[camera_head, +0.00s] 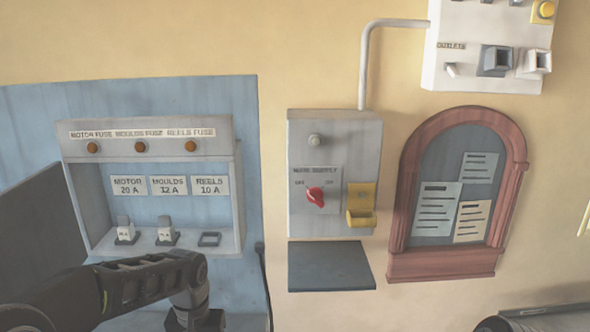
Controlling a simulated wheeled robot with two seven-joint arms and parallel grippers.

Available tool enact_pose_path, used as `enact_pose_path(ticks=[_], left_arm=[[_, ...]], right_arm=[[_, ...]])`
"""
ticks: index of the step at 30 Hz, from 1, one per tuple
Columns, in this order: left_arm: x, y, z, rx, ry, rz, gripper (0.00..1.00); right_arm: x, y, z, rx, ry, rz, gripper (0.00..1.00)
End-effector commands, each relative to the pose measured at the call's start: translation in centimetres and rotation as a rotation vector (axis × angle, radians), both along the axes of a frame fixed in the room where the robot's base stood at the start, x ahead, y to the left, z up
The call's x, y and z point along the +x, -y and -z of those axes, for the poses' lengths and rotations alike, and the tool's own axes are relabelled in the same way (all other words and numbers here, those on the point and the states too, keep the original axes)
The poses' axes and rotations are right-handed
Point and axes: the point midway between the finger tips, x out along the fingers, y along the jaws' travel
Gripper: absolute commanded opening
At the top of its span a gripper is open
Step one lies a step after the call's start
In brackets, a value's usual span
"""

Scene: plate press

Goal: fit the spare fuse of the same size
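The grey fuse box (233,190) hangs on the blue panel at the left. Its labels read motor 20 A, moulds 12 A and reels 10 A. A white fuse (125,231) stands below the motor label and another white fuse (166,232) below the moulds label. The reels socket (209,239) is a dark, empty opening. No loose spare fuse shows. My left arm crosses below the box. The dark block at its end (195,319) is cut off by the lower edge, and no fingers show. Only a bit of my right arm shows at the bottom right.
The mains supply box (296,200) has a red rotary switch (315,196) and a yellow bracket (361,217). A dark shelf (330,268) is below it. A wood-framed notice board (514,165) and a white outlets box (450,35) are at the right.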

Motion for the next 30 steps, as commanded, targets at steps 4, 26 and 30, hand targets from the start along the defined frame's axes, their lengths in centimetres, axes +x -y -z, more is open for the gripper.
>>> enact_pose_path(ticks=[4, 26, 30], left_arm=[[0.1, 0.0, -3.0, 0.000, 0.004, 0.001, 0.00], [0.0, 0.0, 0.5, 0.000, 0.002, 0.000, 0.00], [0.0, 0.0, 0.5, 0.000, 0.002, 0.000, 0.00]], right_arm=[[-0.1, 0.1, -1.3, -0.002, -0.004, 0.001, 0.36], [0.0, 0.0, 0.2, 0.001, 0.001, -0.001, 0.36], [0.0, 0.0, 0.2, 0.001, 0.001, -0.001, 0.36]])
